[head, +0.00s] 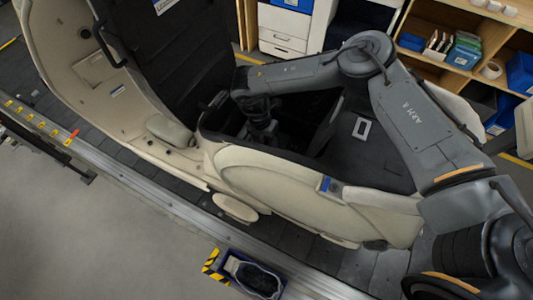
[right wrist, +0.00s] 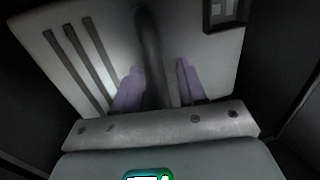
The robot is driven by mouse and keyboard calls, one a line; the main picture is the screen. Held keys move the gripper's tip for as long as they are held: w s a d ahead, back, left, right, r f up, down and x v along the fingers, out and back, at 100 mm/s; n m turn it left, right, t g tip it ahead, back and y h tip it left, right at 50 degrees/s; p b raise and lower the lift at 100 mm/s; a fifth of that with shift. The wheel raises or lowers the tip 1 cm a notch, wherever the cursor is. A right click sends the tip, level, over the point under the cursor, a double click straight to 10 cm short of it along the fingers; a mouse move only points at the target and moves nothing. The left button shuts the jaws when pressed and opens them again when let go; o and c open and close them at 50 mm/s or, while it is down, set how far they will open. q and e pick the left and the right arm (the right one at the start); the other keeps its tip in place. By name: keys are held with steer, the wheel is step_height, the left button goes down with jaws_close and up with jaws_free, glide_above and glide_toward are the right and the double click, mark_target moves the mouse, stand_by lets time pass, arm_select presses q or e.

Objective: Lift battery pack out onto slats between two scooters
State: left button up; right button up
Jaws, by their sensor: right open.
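A cream scooter (head: 270,190) lies on the slats, with a dark open compartment in its body. My right arm reaches over it from the right, and my right gripper (head: 262,128) points down into the compartment. In the right wrist view the gripper (right wrist: 158,88) is open, its two pale purple fingers on either side of a dark upright bar (right wrist: 148,45), which looks like a handle. Behind it is a light panel (right wrist: 98,40) with dark slots, apparently the battery pack. Contact with the bar cannot be told. A dark forked end (head: 75,170) at the left edge may be my left gripper.
Another cream scooter body (head: 125,105) with a dark panel (head: 165,55) stands to the left. The slats (head: 125,155) show between and in front of them. Shelves (head: 465,50) stand behind at right.

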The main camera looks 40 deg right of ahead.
jaws_close()
steer(key=shift+r, duration=0.1)
steer(key=shift+r, duration=0.15)
stand_by(0.3)
